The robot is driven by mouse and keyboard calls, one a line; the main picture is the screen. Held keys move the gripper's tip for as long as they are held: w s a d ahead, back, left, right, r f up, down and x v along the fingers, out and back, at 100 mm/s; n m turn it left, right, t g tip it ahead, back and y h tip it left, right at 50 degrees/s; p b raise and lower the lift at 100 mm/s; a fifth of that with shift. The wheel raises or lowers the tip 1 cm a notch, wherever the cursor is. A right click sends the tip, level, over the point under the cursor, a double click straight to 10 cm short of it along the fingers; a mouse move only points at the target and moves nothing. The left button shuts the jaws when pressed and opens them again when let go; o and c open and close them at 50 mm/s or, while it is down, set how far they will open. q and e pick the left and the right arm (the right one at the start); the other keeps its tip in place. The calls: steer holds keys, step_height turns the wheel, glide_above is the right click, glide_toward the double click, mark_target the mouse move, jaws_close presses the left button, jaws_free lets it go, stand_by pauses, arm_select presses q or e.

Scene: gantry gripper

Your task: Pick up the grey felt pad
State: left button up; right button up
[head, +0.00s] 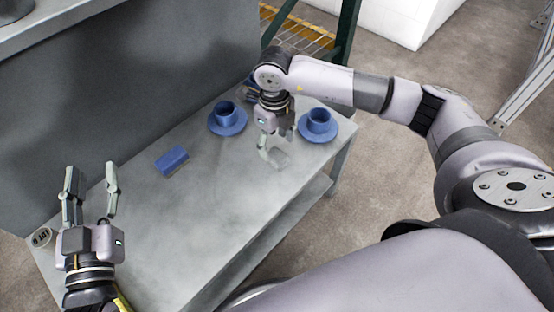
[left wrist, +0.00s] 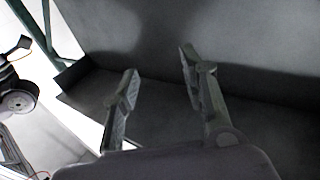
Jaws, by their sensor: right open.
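The grey felt pad (head: 280,159) looks like a small, slightly lighter grey patch on the grey table, between the two blue cups and toward the front edge. My right gripper (head: 276,143) points down just above and behind the pad, with its fingers apart. Its fingers partly cover that area, and I cannot tell whether they touch the pad. My left gripper (head: 92,178) is open and empty over the left end of the table. Its two spread fingers also show in the left wrist view (left wrist: 158,75), with nothing between them.
A blue cup on a saucer (head: 228,126) stands left of my right gripper, and another blue cup on a saucer (head: 318,127) stands close on its right. A blue block (head: 171,160) lies mid-table. The table's front middle is bare.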

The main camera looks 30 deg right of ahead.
mark_target(277, 155)
steer(key=shift+f, duration=0.35)
steer(key=f, duration=0.1)
steer(key=f+b, duration=0.1)
steer(key=f, duration=0.1)
steer(key=f+b, duration=0.1)
steer(key=shift+s+d+f, duration=0.1)
steer(key=shift+s+f, duration=0.25)
steer(key=shift+s, duration=0.05)
steer(key=shift+f, duration=0.15)
arm_select(q)
steer(key=s+r+t+h, duration=0.2)
steer(key=r+t, duration=0.3)
steer(key=r, duration=0.3)
steer(key=shift+s+d+r+t, duration=0.2)
steer(key=shift+s+r+t, duration=0.2)
steer(key=shift+s, duration=0.2)
arm_select(e)
steer(key=c, duration=1.1)
arm_select(q)
steer(key=shift+f, duration=0.1)
arm_select(e)
steer(key=shift+c, duration=0.2)
